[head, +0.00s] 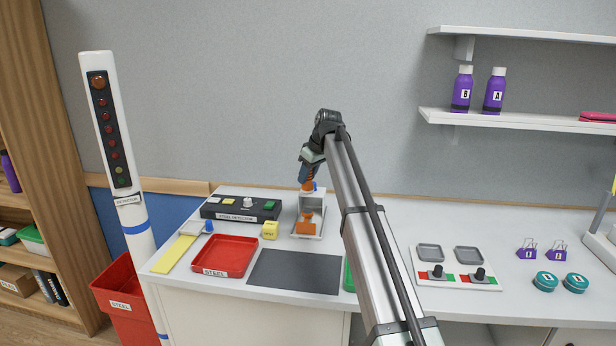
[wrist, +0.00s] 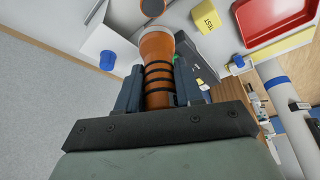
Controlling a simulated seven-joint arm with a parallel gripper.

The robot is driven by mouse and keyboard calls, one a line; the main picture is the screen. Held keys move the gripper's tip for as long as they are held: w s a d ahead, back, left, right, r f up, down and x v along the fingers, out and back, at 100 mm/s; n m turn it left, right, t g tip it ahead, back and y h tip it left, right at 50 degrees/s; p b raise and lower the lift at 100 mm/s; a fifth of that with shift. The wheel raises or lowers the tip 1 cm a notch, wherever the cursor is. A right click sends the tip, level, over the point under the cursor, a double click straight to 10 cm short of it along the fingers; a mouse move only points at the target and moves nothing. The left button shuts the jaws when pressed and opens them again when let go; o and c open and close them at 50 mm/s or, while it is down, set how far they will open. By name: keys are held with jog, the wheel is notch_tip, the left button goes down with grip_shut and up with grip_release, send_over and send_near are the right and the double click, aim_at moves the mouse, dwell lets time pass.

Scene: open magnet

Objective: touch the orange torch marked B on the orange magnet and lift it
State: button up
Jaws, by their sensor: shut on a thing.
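My gripper (head: 311,170) is shut on an orange torch (wrist: 158,70) with black rings. In the wrist view the torch lies between the two fingers, its wide head pointing away from the gripper. In the head view the torch (head: 307,185) hangs head-down above a white stand (head: 322,205). A second orange piece (head: 306,223) is in the lower part of the stand, below the torch; I cannot tell if it is the magnet. A round orange face (wrist: 152,7) shows beyond the torch head in the wrist view. No letter B is readable on the torch.
A blue knob (wrist: 108,60) is on the white stand. A yellow block (head: 270,230), a black control box (head: 240,209) and a red tray (head: 225,257) are to the left. A dark mat (head: 295,272) lies in front. My arm hides part of the table to the right.

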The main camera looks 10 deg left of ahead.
aim_at(308, 186)
jog(key=shift+f, duration=2.95)
jog(key=shift+f, duration=0.35)
jog(key=shift+r, duration=1.05)
dwell(1.0)
jog(key=shift+r, duration=3.1)
